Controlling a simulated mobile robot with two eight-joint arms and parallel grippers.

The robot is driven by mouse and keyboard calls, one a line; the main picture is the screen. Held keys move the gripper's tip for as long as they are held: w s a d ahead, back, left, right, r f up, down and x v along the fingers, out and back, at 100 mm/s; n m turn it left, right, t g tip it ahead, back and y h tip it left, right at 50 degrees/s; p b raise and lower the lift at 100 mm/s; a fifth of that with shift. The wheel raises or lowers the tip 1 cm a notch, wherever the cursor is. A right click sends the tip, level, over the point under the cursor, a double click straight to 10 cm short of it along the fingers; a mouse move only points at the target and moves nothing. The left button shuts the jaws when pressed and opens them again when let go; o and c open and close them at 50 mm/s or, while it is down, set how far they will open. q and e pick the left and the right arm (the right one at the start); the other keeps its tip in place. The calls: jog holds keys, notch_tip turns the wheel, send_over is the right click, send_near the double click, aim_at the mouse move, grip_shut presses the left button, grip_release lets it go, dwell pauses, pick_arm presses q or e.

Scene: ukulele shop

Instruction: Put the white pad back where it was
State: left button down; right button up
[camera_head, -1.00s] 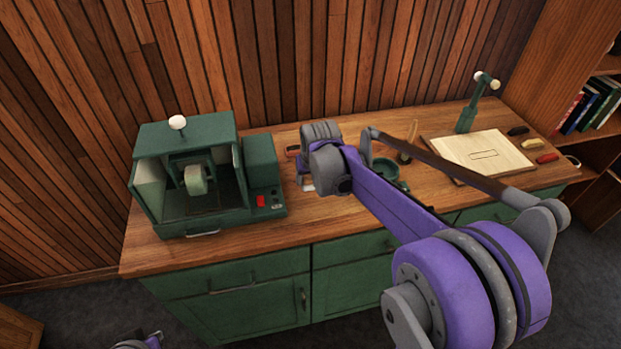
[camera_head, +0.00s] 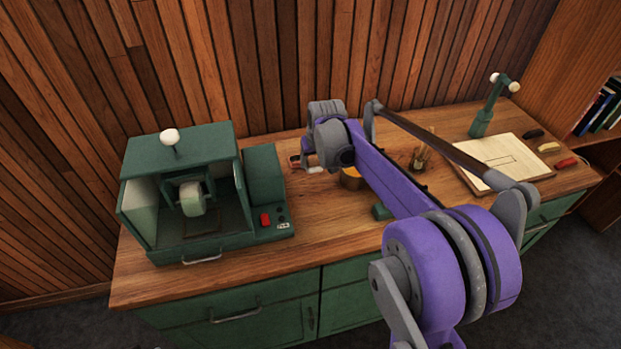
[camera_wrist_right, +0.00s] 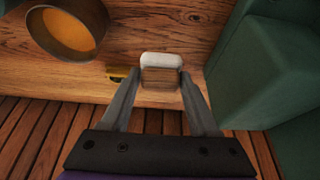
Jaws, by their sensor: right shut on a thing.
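The white pad (camera_wrist_right: 162,60), a small rounded block with a white top part and a brown wood-like lower part, sits between the fingertips of my right gripper (camera_wrist_right: 160,75) in the right wrist view. The gripper is shut on it. In the head view my right gripper (camera_head: 308,165) is over the back middle of the bench, right of the green machine, and its own arm largely hides the grip. I cannot tell the pad's exact height above the bench. My left gripper is not in view.
The wooden workbench (camera_head: 225,270) carries the open-fronted green machine (camera_head: 262,180) at left. An amber-filled bowl (camera_wrist_right: 68,32) is beside the gripper. At right are a pale board (camera_head: 500,158), a green stand (camera_head: 482,125) and small coloured items. The plank wall is close behind.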

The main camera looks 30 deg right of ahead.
aim_at(313, 183)
jog(key=f, duration=0.2)
jog(key=shift+s+f, duration=0.25)
jog(key=shift+f, duration=0.05)
jog(key=shift+w+f, duration=0.1)
jog(key=shift+f, duration=2.05)
jog(key=shift+f, duration=0.2)
jog(key=o, duration=1.3)
jog(key=v, duration=1.2)
jog(key=s+a+f+n, duration=0.1)
jog(key=s+a+f, duration=0.1)
jog(key=s+a, duration=0.2)
jog(key=s+a+f+n+t, duration=0.1)
jog(key=s+a+f, duration=0.2)
jog(key=s, duration=0.8)
jog(key=s+a+f+y, duration=0.1)
jog(key=s+a+f, duration=0.1)
jog(key=s+a, duration=0.5)
jog(key=shift+s+f+n, duration=0.35)
jog(key=shift+s+n, duration=0.05)
